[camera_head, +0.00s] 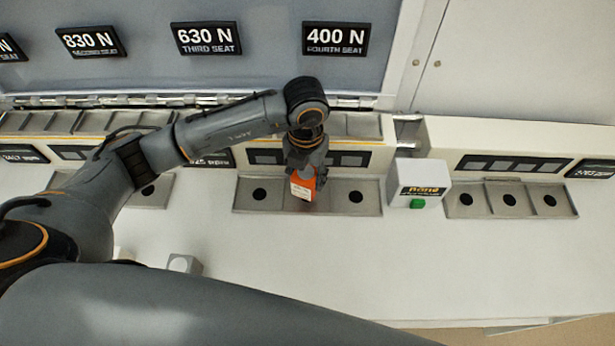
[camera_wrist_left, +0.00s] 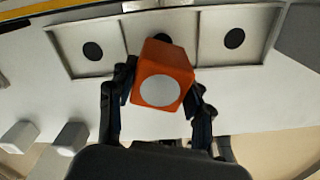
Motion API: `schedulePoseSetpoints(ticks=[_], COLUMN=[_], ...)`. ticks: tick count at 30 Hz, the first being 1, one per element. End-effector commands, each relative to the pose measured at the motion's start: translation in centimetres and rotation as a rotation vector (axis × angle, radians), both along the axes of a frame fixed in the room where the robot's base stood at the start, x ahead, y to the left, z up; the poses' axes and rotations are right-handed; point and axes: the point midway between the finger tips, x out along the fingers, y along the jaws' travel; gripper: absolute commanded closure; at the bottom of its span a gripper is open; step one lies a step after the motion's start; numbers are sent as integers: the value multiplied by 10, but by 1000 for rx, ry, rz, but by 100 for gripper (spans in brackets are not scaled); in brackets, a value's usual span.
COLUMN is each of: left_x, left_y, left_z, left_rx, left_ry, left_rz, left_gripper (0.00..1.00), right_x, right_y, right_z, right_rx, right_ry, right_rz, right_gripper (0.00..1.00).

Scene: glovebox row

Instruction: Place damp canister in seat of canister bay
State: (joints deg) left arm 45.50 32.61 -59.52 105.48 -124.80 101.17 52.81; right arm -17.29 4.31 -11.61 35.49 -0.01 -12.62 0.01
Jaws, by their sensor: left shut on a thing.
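The orange canister (camera_head: 303,185) with a white label is held by my left gripper (camera_head: 304,168) in the head view. In the left wrist view the orange canister (camera_wrist_left: 164,78) shows a pale round end, with the fingers of my left gripper (camera_wrist_left: 160,95) closed on its two sides. The canister bay (camera_head: 240,199) is a grey tray with dark round seats; the left seat (camera_head: 260,194) and right seat (camera_head: 356,196) show empty. I cannot tell if the canister touches the bay. My right gripper is not in view.
A white box with a green button (camera_head: 418,203) stands right of the bay. Another grey tray (camera_head: 463,206) with dark seats lies farther right. A small pale block (camera_head: 184,263) sits at the front left. The white bench (camera_head: 330,260) in front of the bay is clear.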

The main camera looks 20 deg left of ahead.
Motion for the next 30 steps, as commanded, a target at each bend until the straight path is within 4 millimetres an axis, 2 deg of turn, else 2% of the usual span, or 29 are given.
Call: schedulePoseSetpoints(ticks=[5, 10, 23, 24, 26, 30], left_x=[9, 8, 8, 8, 8, 8], left_y=[-1, -1, -1, -1, -1, -1], left_z=[-12, -34, -46, -44, -44, -44], left_rx=[1, 1, 0, 0, 0, 0], left_ry=[3, 2, -1, -1, 0, 0], left_rz=[0, 0, -1, -1, -1, -1], left_gripper=[84, 84, 84, 42, 30, 27], right_x=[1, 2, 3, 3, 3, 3], right_y=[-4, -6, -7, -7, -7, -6], right_z=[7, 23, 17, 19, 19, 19], right_rx=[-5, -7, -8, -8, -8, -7], right_ry=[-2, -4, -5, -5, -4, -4], right_rz=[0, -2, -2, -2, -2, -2], right_gripper=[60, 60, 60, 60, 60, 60])
